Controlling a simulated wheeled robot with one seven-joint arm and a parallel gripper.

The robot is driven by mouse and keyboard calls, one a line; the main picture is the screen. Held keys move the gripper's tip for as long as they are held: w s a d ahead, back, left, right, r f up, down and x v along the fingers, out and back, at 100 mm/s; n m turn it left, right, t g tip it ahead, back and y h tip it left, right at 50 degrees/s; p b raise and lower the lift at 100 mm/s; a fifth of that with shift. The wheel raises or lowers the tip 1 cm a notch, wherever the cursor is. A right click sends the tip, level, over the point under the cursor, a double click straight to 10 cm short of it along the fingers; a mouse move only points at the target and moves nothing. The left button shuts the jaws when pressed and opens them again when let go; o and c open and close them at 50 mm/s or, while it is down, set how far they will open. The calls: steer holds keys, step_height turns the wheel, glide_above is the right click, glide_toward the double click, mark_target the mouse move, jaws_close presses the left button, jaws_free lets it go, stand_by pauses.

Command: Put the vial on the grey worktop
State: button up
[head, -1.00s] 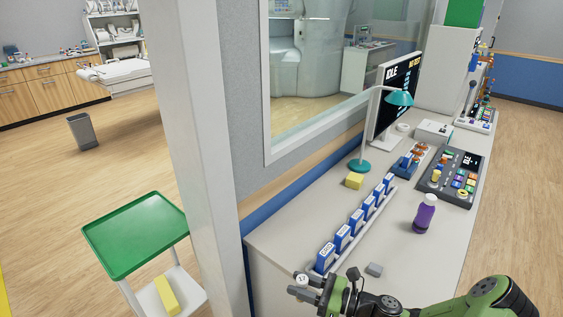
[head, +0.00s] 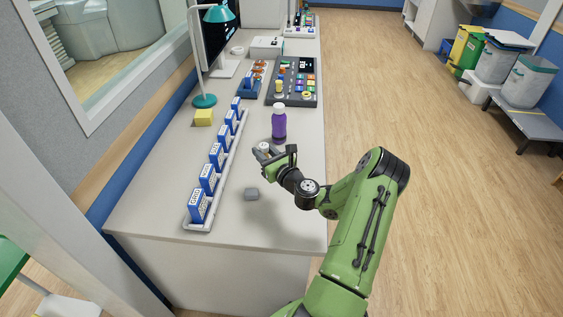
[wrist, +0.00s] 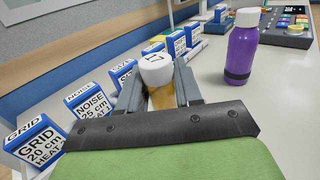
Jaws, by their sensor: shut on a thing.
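The vial has a white cap marked 17 and an amber body. In the wrist view the vial (wrist: 155,70) stands about upright between the fingers of my gripper (wrist: 162,92), which is shut on it. In the head view my gripper (head: 266,152) is over the light grey worktop (head: 290,215), between the row of blue boxes and the purple bottle. There the vial shows only as a small pale cap, its body mostly hidden. I cannot tell the height of its base above the worktop.
A rack of blue-and-white boxes (head: 208,180) runs along the left. A yellow block (head: 204,117) and a lamp (head: 204,101) stand behind. The front right worktop is clear.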

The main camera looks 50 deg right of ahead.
steer(key=d+m+h, duration=0.2)
steer(key=d, duration=0.3)
steer(key=shift+g+h, duration=0.3)
steer(key=shift+h, duration=0.1)
steer(key=f+b, duration=0.1)
steer(key=f, duration=0.2)
steer(key=f+b, duration=0.2)
steer(key=f, duration=0.1)
steer(key=s+f+b, duration=0.1)
steer(key=f, duration=0.2)
steer(key=shift+f+b, duration=0.1)
steer(key=shift+b, duration=0.3)
steer(key=shift+d, duration=0.1)
steer(key=o, duration=1)
steer(key=shift+o, duration=0.2)
